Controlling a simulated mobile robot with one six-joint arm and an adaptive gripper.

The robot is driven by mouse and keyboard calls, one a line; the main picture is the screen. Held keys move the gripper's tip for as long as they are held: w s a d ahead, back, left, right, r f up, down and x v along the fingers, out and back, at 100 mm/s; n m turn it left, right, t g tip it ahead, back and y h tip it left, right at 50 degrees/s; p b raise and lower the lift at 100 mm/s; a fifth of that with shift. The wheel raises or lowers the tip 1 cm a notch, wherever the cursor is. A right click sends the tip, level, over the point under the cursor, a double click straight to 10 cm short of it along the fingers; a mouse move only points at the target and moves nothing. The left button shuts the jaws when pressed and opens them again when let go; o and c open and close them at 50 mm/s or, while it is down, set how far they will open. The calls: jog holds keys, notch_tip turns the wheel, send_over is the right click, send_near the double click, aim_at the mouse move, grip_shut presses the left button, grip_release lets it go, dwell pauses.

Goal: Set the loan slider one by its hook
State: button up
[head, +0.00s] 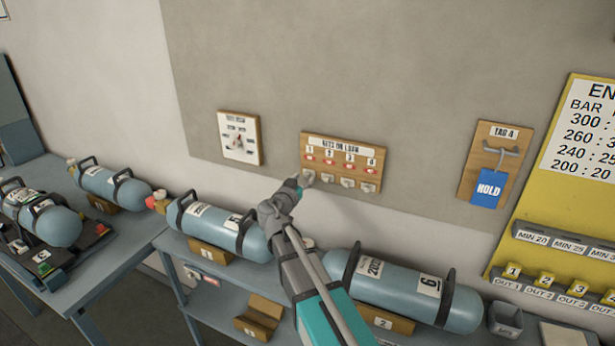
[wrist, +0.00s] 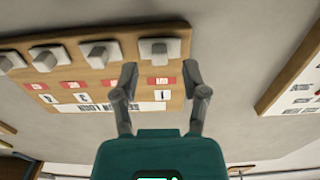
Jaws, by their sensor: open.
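The wooden loan board (head: 341,153) hangs on the grey wall panel, headed "SETS ON LOAN", with columns numbered 1 to 4. Each column has a red label and a grey block below it. In the head view, my gripper (head: 299,181) is at the board's lower left, by column 1. In the wrist view the board appears upside down, and column 1 with its grey block (wrist: 158,48) is rightmost. My gripper (wrist: 160,68) is open, its fingertips either side of column 1 near the red label (wrist: 158,81). I cannot tell whether they touch anything.
A smaller board (head: 239,138) hangs left of the loan board. A tag board (head: 507,135) with a blue HOLD tag (head: 488,188) hangs to the right. A yellow board (head: 560,190) is at far right.

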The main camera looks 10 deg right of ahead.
aim_at(308, 174)
jog(key=shift+x, duration=1.35)
jog(key=shift+c, duration=0.2)
grip_shut()
